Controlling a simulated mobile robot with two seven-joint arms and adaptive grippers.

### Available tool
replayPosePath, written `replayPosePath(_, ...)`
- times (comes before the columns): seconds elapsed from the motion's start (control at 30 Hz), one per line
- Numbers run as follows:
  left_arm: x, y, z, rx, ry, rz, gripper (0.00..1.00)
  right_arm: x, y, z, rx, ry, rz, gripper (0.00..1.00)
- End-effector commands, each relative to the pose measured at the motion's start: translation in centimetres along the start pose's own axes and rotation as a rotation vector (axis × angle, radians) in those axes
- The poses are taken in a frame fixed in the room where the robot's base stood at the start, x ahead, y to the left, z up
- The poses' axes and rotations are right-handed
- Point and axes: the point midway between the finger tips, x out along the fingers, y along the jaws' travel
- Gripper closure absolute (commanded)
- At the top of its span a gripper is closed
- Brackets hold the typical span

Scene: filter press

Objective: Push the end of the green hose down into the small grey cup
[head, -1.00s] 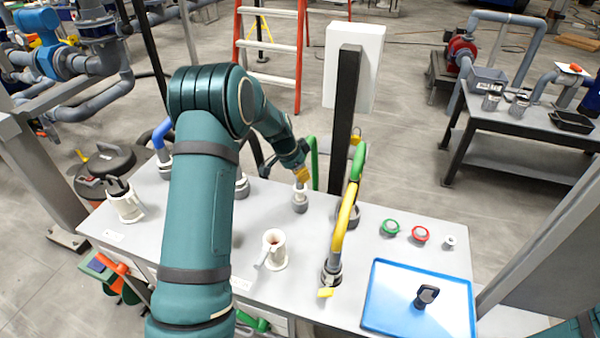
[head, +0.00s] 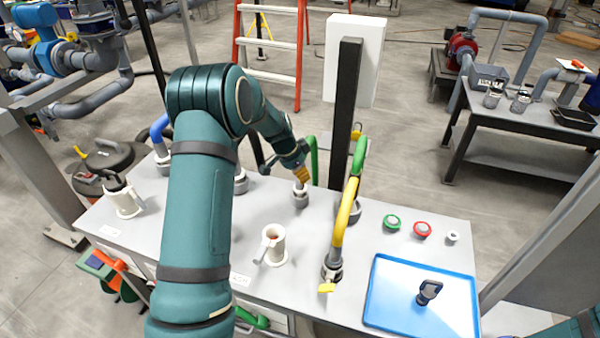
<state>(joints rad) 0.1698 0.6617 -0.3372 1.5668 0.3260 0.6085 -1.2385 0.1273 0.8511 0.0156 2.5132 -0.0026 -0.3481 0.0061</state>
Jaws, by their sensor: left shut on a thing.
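The small grey cup (head: 300,199) stands on the grey bench top, just behind its middle. My left gripper (head: 301,175) is directly above it, shut on the end of the green hose. The green hose (head: 314,160) rises behind the gripper, and part of it is hidden by the gripper and the black post. The hose end points down and its tip is at the cup's mouth. I cannot tell how deep it sits. My right gripper is not in view.
A yellow hose (head: 346,215) arches up right of the cup, beside a black post (head: 346,120). A white jug (head: 274,245) stands in front. A blue tray (head: 385,318) with a black-handled tool lies at right. Green and red buttons (head: 422,230) are behind it.

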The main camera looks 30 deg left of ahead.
Motion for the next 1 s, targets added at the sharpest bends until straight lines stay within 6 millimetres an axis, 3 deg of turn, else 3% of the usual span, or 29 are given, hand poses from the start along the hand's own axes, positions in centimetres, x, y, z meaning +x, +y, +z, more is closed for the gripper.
replayPosePath(0.77,0.78,0.06,0.35,-0.001,-0.002,0.002,1.00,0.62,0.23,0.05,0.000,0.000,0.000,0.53)
replayPosePath(0.8,0.79,0.06,0.36,-0.001,-0.002,0.002,0.61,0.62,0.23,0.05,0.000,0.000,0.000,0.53)
replayPosePath(0.83,0.79,0.06,0.36,-0.001,-0.002,0.002,0.51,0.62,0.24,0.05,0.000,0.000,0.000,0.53)
replayPosePath(1.0,0.74,0.03,0.31,0.000,-0.001,0.001,0.48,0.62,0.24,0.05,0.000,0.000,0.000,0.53)
